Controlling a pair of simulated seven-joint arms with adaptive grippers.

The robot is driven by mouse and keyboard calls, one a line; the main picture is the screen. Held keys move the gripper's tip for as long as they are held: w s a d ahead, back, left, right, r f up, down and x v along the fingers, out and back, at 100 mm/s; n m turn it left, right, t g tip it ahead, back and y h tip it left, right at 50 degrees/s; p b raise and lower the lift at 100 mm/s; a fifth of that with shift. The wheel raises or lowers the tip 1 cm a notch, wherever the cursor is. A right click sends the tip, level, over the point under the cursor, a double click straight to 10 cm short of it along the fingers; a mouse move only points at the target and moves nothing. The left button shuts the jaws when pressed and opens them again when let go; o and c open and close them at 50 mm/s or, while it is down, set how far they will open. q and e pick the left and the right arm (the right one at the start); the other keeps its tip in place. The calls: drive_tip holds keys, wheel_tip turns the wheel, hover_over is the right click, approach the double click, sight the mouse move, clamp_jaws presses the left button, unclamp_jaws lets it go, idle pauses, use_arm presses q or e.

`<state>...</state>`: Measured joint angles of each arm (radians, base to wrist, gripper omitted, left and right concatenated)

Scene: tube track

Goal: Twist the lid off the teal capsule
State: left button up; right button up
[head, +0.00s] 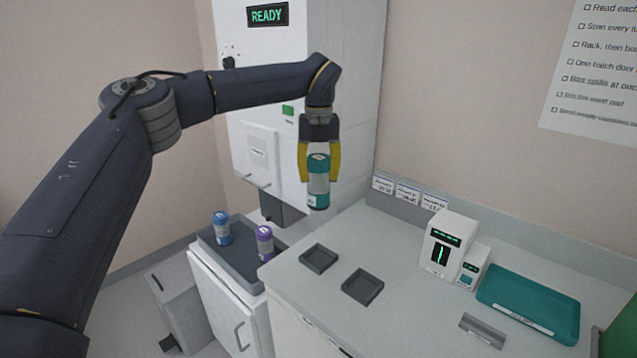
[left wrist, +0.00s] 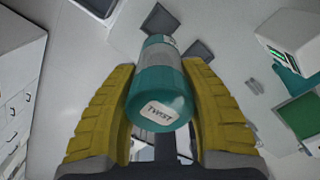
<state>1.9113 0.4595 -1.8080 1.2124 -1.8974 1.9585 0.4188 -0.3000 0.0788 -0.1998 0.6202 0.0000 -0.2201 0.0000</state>
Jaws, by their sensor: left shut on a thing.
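The teal capsule (head: 318,182) is a teal and grey cylinder, held upright in the air in front of the white cabinet. My left gripper (head: 319,172) points down with its yellow fingers shut on the capsule's sides. In the left wrist view the capsule (left wrist: 158,95) sits between the yellow fingers (left wrist: 155,110). Its teal lid (left wrist: 160,98) faces that camera and bears a white label reading "TWIST". The lid is on the capsule. My right gripper is in neither view.
A grey tray (head: 240,268) at the left holds a blue capsule (head: 221,229) and a purple capsule (head: 265,243). The counter bears two small dark square trays (head: 319,259) (head: 362,287), a white device (head: 447,244) and a teal tray (head: 527,305). The cabinet's display (head: 267,15) reads "READY".

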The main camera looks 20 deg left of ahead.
sight(320, 208)
use_arm(q)
drive_tip(key=shift+r, duration=0.2)
drive_tip(key=shift+n, duration=0.3)
drive_tip(key=f, duration=0.3)
drive_tip(key=s+f, duration=0.1)
drive_tip(key=f, duration=0.2)
drive_tip(key=d+f, duration=0.1)
drive_tip(key=f, duration=0.2)
drive_tip(key=shift+s+f, duration=0.2)
drive_tip(key=shift+f, duration=0.15)
drive_tip(key=f+n, duration=0.1)
drive_tip(key=n, duration=0.4)
drive_tip(key=w+f+n, duration=0.1)
drive_tip(key=f+n, duration=0.1)
drive_tip(key=n, duration=0.3)
drive_tip(key=a+f+n, duration=0.1)
drive_tip(key=f+n, duration=0.1)
drive_tip(key=n, duration=0.3)
drive_tip(key=shift+w+f, duration=0.15)
drive_tip(key=shift+w, duration=0.05)
